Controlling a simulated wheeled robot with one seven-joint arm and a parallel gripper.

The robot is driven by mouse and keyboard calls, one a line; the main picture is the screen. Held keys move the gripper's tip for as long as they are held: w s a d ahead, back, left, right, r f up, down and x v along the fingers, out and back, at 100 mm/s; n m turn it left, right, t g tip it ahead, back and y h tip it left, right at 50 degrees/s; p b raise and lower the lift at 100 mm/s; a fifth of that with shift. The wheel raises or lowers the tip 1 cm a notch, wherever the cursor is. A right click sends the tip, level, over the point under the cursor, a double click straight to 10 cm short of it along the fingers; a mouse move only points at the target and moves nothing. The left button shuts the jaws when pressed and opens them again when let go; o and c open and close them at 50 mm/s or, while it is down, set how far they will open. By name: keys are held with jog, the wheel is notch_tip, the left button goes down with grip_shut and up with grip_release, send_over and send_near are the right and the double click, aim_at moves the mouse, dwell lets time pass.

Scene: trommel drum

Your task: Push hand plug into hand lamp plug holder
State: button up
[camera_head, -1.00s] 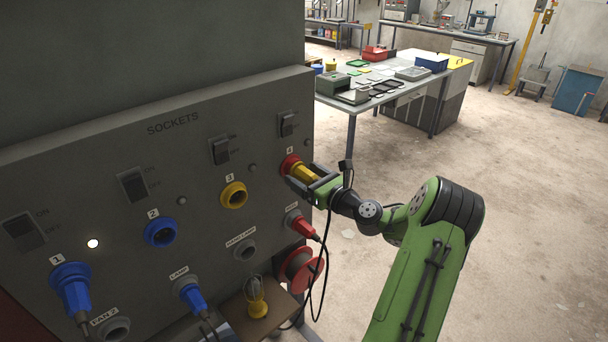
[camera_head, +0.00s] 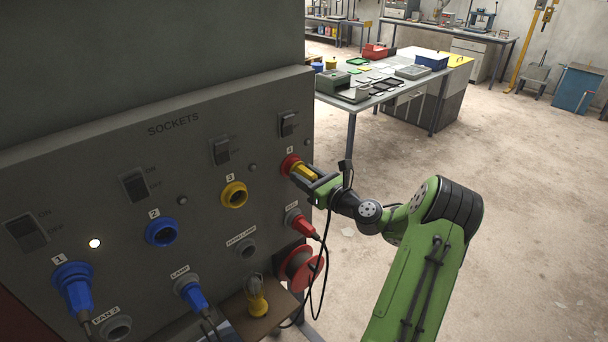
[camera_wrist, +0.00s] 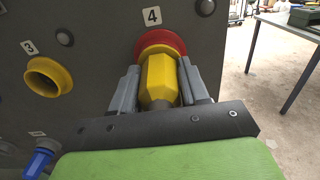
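The yellow hand plug (camera_wrist: 159,78) sits at the red socket 4 (camera_wrist: 160,42) on the panel, its front end within the red ring. It also shows in the head view (camera_head: 304,172), partly hidden by my gripper. My gripper (camera_wrist: 159,88) has a finger on each side of the plug, close against it; it also shows in the head view (camera_head: 306,174). The hand lamp plug holder (camera_head: 246,248) is a grey, empty round holder under the HAND LAMP label. A yellow hand lamp (camera_head: 257,297) stands on the shelf below it.
Yellow socket 3 (camera_head: 234,194) and blue socket 2 (camera_head: 161,231) are empty. Blue plugs sit at socket 1 (camera_head: 74,285) and the LAMP holder (camera_head: 192,293). A red plug (camera_head: 302,224) with a hanging black cable is below socket 4, above a red cable reel (camera_head: 301,267).

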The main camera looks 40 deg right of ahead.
grip_shut()
jog(key=shift+s+f, duration=0.1)
jog(key=shift+s, duration=2.9)
jog(key=shift+d, duration=0.1)
jog(key=shift+s, duration=2.5)
